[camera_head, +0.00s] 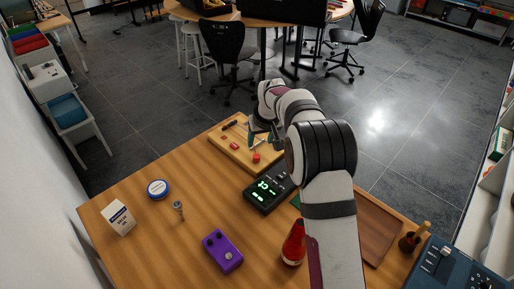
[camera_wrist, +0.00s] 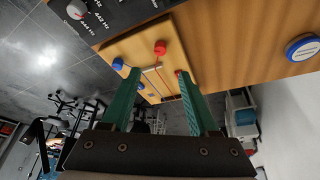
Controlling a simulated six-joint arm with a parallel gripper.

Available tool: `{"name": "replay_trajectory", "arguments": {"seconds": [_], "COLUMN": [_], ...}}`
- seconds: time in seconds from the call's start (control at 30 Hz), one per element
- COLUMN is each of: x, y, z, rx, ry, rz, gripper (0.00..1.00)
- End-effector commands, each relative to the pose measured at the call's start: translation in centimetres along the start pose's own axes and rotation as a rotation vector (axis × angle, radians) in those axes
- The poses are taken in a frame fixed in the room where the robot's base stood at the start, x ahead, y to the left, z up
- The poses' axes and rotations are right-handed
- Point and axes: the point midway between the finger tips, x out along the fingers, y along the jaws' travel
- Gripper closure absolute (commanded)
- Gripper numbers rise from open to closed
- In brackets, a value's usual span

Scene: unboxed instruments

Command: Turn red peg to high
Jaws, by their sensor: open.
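A light wooden board (camera_head: 224,153) lies at the far edge of the table, and it also shows in the wrist view (camera_wrist: 178,42). A round red peg (camera_head: 256,158) stands near its front edge; it shows in the wrist view (camera_wrist: 160,47) too. A second red piece (camera_head: 234,146) is on the board, and a blue knob (camera_wrist: 118,64) is at its side. My gripper (camera_wrist: 160,77) is open, its green fingers spread over the board with nothing between the tips. The right finger partly covers the second red piece. No high marking is readable.
A black device with a green display (camera_head: 268,192) stands just in front of the board. A purple pedal (camera_head: 222,252), red bottle (camera_head: 294,245), blue-white tin (camera_head: 158,188) and white carton (camera_head: 118,218) stand nearer. A brown tray (camera_head: 381,226) lies right. Table left of the board is clear.

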Motion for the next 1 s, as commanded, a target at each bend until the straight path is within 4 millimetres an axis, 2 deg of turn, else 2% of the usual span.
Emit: {"name": "replay_trajectory", "arguments": {"seconds": [0.03,0.2,0.4,0.53,0.8,1.0], "x": [1.7,6.8,10.4,11.2,11.3,11.2], "y": [0.0,0.0,0.0,0.0,0.0,0.0], "z": [0.1,0.2,0.1,0.1,0.1,0.1], "rx": [0.0,0.001,0.003,0.003,0.003,0.003], "ry": [-0.004,-0.004,-0.001,-0.001,-0.001,-0.001], "rz": [-0.001,0.0,0.001,0.001,0.001,0.001], "gripper": [0.4,0.4,0.4,0.4,0.41,0.77]}}
